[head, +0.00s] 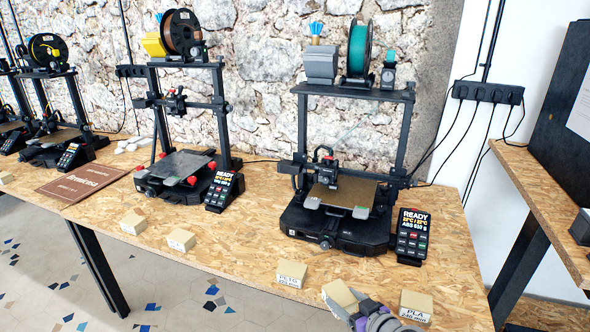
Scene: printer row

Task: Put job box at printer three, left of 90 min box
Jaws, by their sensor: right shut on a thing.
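My right gripper (347,302) comes in at the bottom edge and is shut on a small tan job box (339,292). The held box is tilted in the picture, near the table's front edge; I cannot tell if it touches the table. To its right stands a tan box (416,306) marked PLA, its minutes line too small to read surely. To its left stands a box (291,273) that seems marked PETG. Two more boxes, a middle one (181,240) and a left one (132,222), have labels I cannot read. My left gripper is out of view.
A printer (340,220) with a teal spool and a READY panel (411,236) stands behind the held box. Another printer (185,170) with a brown spool stands left, with more beyond. A brown sign (82,183) lies on the chipboard table (235,222). Bare table lies between the boxes.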

